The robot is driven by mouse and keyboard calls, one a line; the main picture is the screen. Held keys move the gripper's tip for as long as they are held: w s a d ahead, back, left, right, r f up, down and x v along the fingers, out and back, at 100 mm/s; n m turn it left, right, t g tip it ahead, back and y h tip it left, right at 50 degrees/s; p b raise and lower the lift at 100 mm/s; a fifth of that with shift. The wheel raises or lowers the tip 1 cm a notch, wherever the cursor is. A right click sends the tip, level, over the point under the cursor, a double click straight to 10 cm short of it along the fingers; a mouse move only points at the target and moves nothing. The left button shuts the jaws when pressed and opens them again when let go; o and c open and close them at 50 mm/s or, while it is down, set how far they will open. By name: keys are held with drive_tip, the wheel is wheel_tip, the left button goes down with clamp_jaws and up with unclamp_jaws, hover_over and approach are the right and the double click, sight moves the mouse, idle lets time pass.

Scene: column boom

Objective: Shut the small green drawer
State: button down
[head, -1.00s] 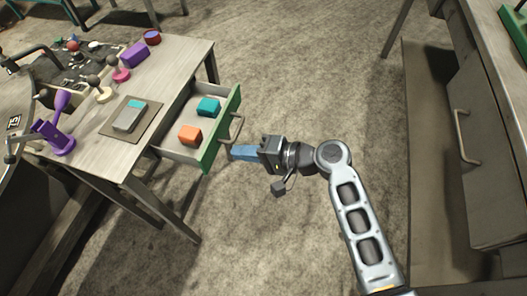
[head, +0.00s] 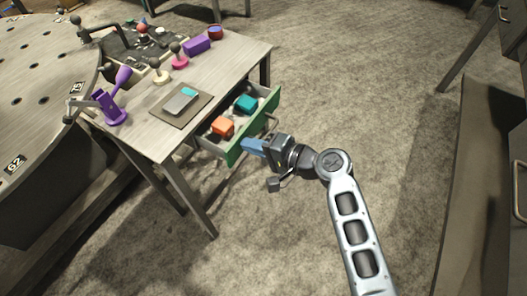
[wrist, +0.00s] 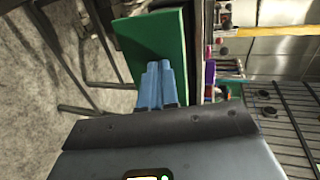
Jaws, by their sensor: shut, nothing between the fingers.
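The small green drawer (head: 256,127) is partly open, sticking out from the side of the wooden table. An orange block (head: 223,126) and a teal block (head: 245,103) lie inside it. Its handle (head: 271,124) is on the outer face. My gripper (head: 247,145) is shut and empty, with blue fingertips at the near part of the green front. The fingertips appear to touch it, though exact contact is hard to tell. In the wrist view the green front (wrist: 152,45) stands just beyond the shut fingers (wrist: 160,68).
The table top (head: 222,75) carries a grey device on a brown mat (head: 181,104), a purple holder (head: 113,112), a purple block (head: 197,44) and several knobs. A dark cabinet stands at the far right. The floor (head: 370,90) between is clear.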

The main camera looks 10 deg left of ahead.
sight(221, 130)
drive_tip(key=w+a+b, duration=0.1)
drive_tip(key=a, duration=0.1)
drive_tip(key=w+a+b, duration=0.1)
drive_tip(key=a, duration=0.2)
drive_tip(key=w+a+b, duration=0.1)
drive_tip(key=a, duration=0.2)
drive_tip(key=shift+a+f, duration=0.15)
drive_tip(key=shift+a, duration=0.1)
drive_tip(key=shift+w+a, duration=0.2)
drive_tip(key=shift+a, duration=0.15)
drive_tip(key=shift+a+r, duration=0.15)
drive_tip(key=shift+r, duration=0.1)
